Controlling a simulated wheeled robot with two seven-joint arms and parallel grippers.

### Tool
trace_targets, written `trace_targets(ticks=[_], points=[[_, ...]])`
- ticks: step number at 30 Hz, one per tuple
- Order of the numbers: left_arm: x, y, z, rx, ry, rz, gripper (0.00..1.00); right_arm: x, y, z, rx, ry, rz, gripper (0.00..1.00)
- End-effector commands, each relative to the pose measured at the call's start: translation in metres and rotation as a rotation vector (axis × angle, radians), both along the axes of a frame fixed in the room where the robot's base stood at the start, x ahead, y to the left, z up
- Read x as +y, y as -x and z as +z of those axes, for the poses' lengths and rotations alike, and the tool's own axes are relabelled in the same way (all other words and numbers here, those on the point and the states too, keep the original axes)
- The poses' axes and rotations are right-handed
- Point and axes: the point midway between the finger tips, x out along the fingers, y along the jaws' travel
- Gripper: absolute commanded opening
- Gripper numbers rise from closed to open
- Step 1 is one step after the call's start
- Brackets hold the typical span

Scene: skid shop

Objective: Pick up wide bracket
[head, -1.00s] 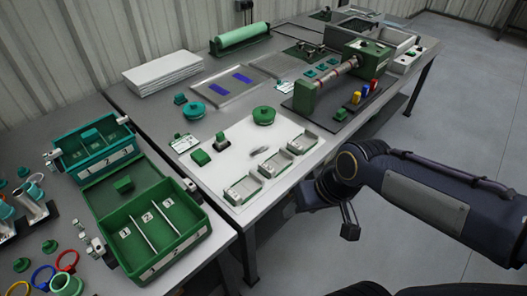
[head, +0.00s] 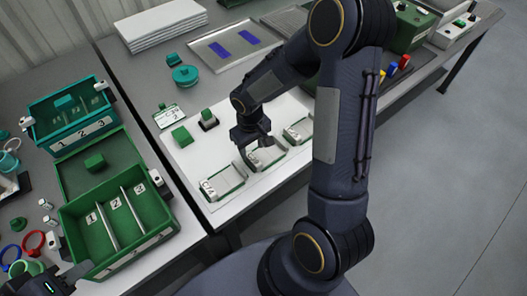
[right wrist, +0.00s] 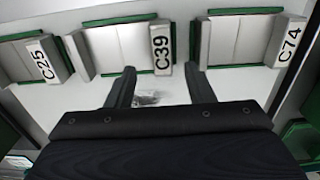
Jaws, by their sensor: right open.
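A small grey metal piece (right wrist: 147,97), possibly the wide bracket, lies on the white mat (right wrist: 85,95) in the right wrist view. It is partly hidden by my gripper body, and its shape is too small to be sure of. My right gripper (right wrist: 159,75) is open, with its two fingers on either side of the piece and nothing held. In the head view my right gripper (head: 258,148) hangs over the mat by the middle tray, hiding the piece.
Green-edged trays labelled C25 (right wrist: 25,60), C39 (right wrist: 118,45) and C74 (right wrist: 235,40) stand in a row close to my right fingers. Green blocks (head: 181,136) stand behind them. A green divided box (head: 75,212) and a teal box (head: 60,107) are at left.

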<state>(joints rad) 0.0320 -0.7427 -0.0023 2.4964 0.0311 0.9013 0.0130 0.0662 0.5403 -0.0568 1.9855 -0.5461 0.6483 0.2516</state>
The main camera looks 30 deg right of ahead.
Motion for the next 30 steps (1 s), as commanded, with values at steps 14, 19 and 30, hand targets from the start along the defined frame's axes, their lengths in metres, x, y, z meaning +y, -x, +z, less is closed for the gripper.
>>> trace_targets(ticks=[14,19,30], points=[[0.0,0.0,0.003,0.0,0.0,0.0,0.36,0.003,0.007,-0.048,0.0,-0.001,0.0,0.48],[0.0,0.0,0.003,0.0,0.0,0.0,0.36,0.003,0.007,-0.048,0.0,-0.001,0.0,0.44],[0.0,0.0,0.003,0.0,0.0,0.0,0.36,0.003,0.007,-0.048,0.0,-0.001,0.0,0.0]])
